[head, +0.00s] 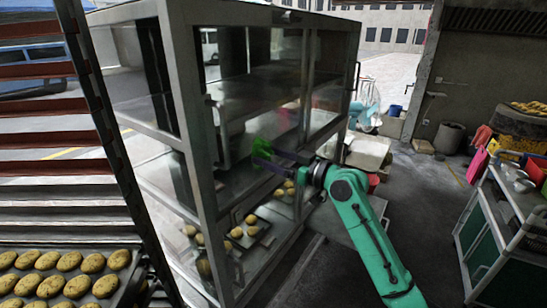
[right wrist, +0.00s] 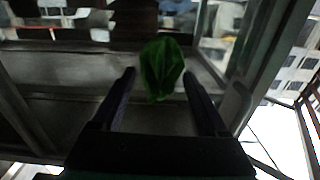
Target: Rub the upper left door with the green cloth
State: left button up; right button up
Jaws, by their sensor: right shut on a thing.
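A metal-framed glass cabinet (head: 182,75) stands in the middle of the head view. Its upper left door (head: 243,88) is a glass pane that looks shut, with faint reflections and a pinkish patch on it. My right gripper (head: 266,156) is at the lower part of this door and is shut on the green cloth (head: 262,147). In the right wrist view the bunched cloth (right wrist: 162,70) sits between the fingertips. I cannot tell whether the cloth touches the glass. My left gripper is not in view.
Trays of round buns sit inside the lower cabinet (head: 245,236). A rack at the left holds a tray of buns (head: 62,272). A green-sided cart (head: 482,232) stands at the right. The floor (head: 420,190) between cabinet and cart is mostly clear.

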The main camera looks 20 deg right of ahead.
jog(key=shift+x, duration=0.85)
dwell(0.3)
